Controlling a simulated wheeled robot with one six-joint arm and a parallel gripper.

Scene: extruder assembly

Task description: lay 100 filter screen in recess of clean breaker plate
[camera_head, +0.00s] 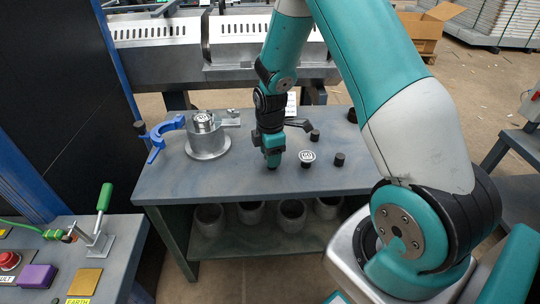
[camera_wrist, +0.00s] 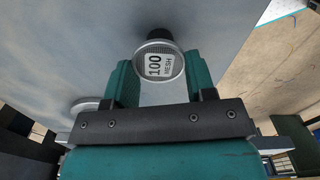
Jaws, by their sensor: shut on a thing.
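My gripper (camera_head: 272,163) is low over the middle of the grey table. In the wrist view its teal fingers (camera_wrist: 161,72) are shut on the 100 filter screen (camera_wrist: 172,72), a round disc with a metal rim and a label reading 100 MESH. A black round post (camera_wrist: 157,34) shows just behind the screen; I cannot tell whether they touch. In the head view the screen is hidden by my gripper. A metal round fixture (camera_head: 208,143) stands at the table's left with a pale marked disc (camera_head: 203,118) on top. I cannot tell whether this is the clean breaker plate.
A white marked disc (camera_head: 307,156) sits on a black post right of my gripper. Other black posts (camera_head: 339,160) stand nearby. A blue C-shaped tool (camera_head: 165,134) lies left of the fixture. The table (camera_head: 225,180) is clear along its front.

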